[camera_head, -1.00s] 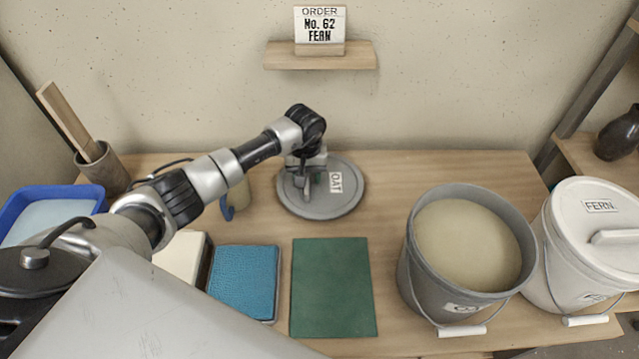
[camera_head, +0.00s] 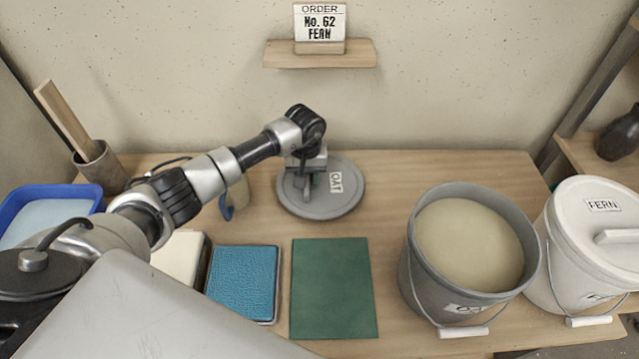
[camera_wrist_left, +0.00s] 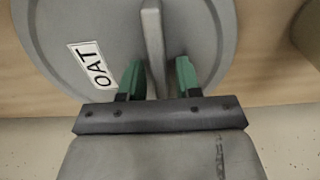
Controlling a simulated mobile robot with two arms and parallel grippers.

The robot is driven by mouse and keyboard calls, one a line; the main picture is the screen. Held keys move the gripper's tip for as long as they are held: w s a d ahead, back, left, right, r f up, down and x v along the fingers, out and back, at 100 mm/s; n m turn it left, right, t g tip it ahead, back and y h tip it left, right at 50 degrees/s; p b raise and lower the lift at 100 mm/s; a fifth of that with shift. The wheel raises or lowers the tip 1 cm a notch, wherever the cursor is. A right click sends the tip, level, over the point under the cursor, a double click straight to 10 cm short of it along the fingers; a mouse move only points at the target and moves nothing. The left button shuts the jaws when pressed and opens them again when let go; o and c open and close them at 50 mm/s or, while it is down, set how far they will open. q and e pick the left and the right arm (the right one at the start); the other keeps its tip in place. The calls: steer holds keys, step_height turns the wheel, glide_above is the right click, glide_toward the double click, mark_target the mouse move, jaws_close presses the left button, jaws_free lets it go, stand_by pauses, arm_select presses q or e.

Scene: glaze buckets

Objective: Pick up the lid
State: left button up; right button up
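The lid (camera_head: 345,201) is a round grey disc labelled OAT with a straight raised bar handle, lying flat on the table. In the left wrist view, the lid (camera_wrist_left: 60,30) fills the upper left and middle, and its handle (camera_wrist_left: 152,30) runs up the picture. My left gripper (camera_head: 307,186) is over the lid, pointing down. In the left wrist view, its green fingertips (camera_wrist_left: 159,66) stand apart, one on each side of the handle, with a gap showing beside it. Contact cannot be seen. My right gripper is not in view.
An open grey bucket (camera_head: 412,262) of pale glaze stands right, beside a lidded white FERN bucket (camera_head: 566,235). A green mat (camera_head: 333,290) and a blue-topped block (camera_head: 243,283) lie in front. An order card (camera_head: 319,25) reads FERN.

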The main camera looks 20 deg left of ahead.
arm_select(q)
jaws_close()
